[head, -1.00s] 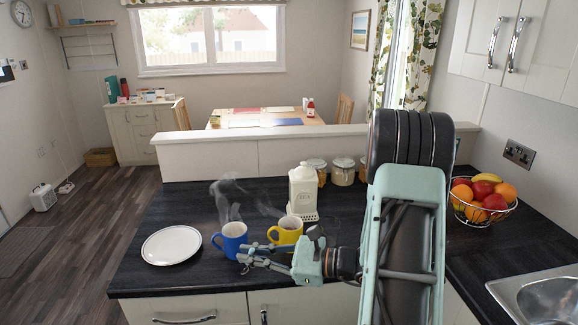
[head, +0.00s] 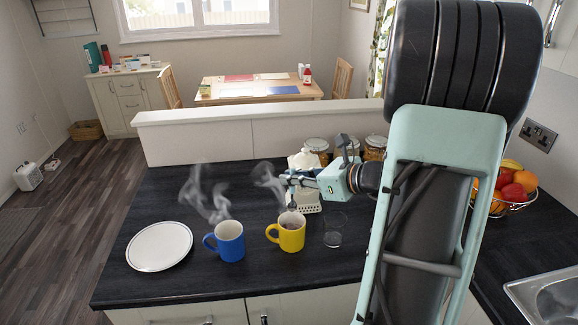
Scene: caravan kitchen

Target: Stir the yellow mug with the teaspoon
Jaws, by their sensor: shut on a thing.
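The yellow mug (head: 291,236) stands upright on the dark counter with steam above it; dark liquid shows inside. My gripper (head: 288,181) is above and just behind the mug's rim, reaching in from the right. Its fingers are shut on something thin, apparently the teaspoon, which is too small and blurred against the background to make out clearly. I cannot tell whether its tip is inside the mug.
A steaming blue mug (head: 230,241) stands close left of the yellow one, and a clear glass (head: 333,232) close right. A white tea canister (head: 306,162) and jars (head: 318,146) are behind my gripper. A white plate (head: 160,246) lies left on the counter (head: 190,285).

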